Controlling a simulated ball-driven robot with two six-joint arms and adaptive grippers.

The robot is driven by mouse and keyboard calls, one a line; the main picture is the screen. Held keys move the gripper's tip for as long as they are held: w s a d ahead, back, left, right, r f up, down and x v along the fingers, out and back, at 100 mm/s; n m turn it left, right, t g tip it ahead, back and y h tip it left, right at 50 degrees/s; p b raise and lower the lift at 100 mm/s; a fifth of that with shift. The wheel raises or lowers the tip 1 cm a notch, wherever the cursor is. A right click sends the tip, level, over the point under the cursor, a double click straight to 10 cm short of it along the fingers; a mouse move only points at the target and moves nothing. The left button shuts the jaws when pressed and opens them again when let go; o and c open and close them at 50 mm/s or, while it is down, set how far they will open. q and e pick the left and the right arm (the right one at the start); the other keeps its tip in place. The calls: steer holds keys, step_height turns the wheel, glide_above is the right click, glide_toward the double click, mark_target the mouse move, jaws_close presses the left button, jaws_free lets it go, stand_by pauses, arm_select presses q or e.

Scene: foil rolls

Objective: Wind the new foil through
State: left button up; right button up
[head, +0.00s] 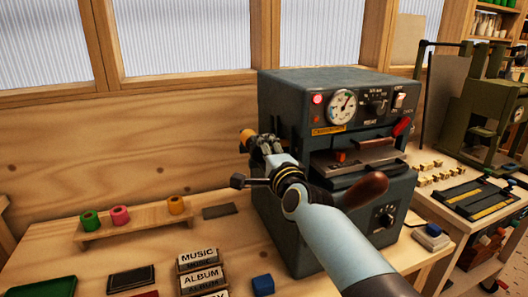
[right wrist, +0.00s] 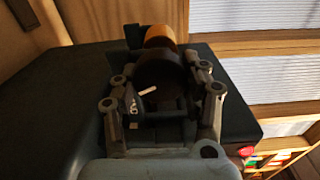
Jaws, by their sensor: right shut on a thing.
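The dark grey foil press (head: 335,115) stands on the bench with a gauge, a lit red lamp and switches on its front. An orange-brown roll (head: 247,136) sits at its left side; it also shows in the right wrist view (right wrist: 161,34). My right gripper (head: 268,143) is at that side of the press. In the right wrist view, its fingers (right wrist: 163,95) are shut around a dark round knob (right wrist: 160,70) in front of the roll. The fingers partly hide the knob, and no foil strip can be made out. My left gripper is not in view.
Green (head: 89,220), pink (head: 120,215) and orange (head: 176,205) rolls stand on a wooden rack (head: 135,230). Stamp blocks (head: 201,277) and a blue block (head: 263,285) lie in front. A brown-gripped handle (head: 366,190) projects from the press. A green machine (head: 480,110) stands at right.

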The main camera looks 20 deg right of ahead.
steer(key=shift+r, duration=0.2)
steer(key=o, duration=0.8)
steer(key=shift+c, duration=0.2)
steer(key=o, duration=0.4)
steer(key=shift+w+a+f, duration=0.15)
steer(key=shift+w+a, duration=0.05)
